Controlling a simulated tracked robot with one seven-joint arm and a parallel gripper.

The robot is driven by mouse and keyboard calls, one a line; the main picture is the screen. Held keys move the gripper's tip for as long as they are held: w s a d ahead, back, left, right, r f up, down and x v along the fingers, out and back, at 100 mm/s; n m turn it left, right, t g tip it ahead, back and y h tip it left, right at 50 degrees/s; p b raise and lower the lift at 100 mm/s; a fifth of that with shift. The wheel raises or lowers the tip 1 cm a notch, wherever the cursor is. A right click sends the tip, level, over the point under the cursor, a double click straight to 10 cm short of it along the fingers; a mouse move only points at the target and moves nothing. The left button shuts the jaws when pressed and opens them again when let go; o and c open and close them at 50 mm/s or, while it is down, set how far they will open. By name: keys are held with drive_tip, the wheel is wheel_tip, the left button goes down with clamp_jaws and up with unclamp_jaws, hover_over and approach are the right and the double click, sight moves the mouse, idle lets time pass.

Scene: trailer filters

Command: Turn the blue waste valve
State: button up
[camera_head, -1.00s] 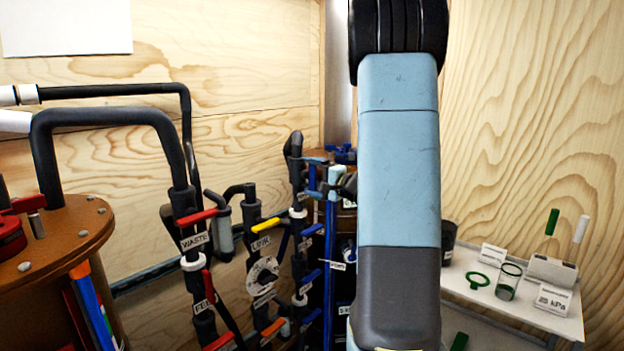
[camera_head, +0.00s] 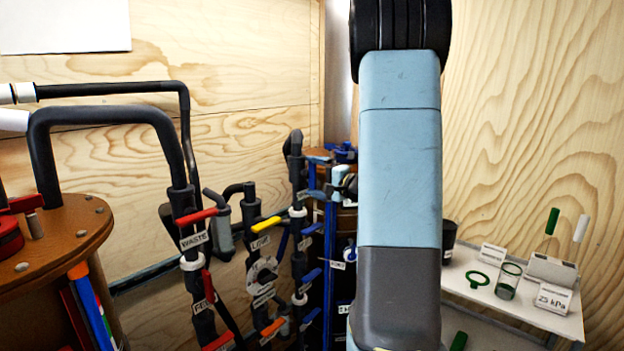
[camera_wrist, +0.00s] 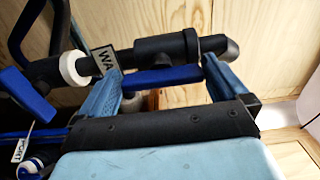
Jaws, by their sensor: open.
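The blue waste valve handle (camera_wrist: 160,78) is a flat blue lever on a dark pipe. A white tag (camera_wrist: 104,60) beside it shows the letters "WA". In the wrist view my gripper (camera_wrist: 161,66) is open, with one light-blue finger on each side of the lever. The lever lies between the fingers; I cannot tell whether either touches it. In the head view, my arm covers much of the area around the gripper, and the waste lever is hard to separate from the fingers there.
Another blue lever (camera_wrist: 27,95) sits further along the pipe, past a white ring (camera_wrist: 73,68). In the head view, a red-handled column (camera_head: 196,217) and a yellow-handled one (camera_head: 263,224) stand left. A white shelf (camera_head: 470,261) with small items is at right.

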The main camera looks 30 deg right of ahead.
drive_tip(key=v, duration=1.2)
drive_tip(key=shift+s, duration=0.3)
drive_tip(key=shift+d+f, duration=0.1)
drive_tip(key=shift+d, duration=0.05)
drive_tip(key=s+a+r+n+g+y, duration=0.15)
drive_tip(key=s+a+n+g, duration=0.3)
drive_tip(key=a, duration=0.65)
drive_tip(key=s+a+n+g+y, duration=0.25)
drive_tip(key=a+g, duration=0.35)
drive_tip(key=a, duration=0.6)
drive_tip(key=s+a+r+n+h, duration=0.1)
drive_tip(key=s+a+n+h, duration=0.2)
drive_tip(key=s+n+h, duration=0.3)
drive_tip(key=shift+s+r+n+g+h, duration=0.35)
drive_tip(key=shift+s+h, duration=1.75)
drive_tip(key=shift+s, duration=1.75)
drive_tip(key=shift+f, duration=0.15)
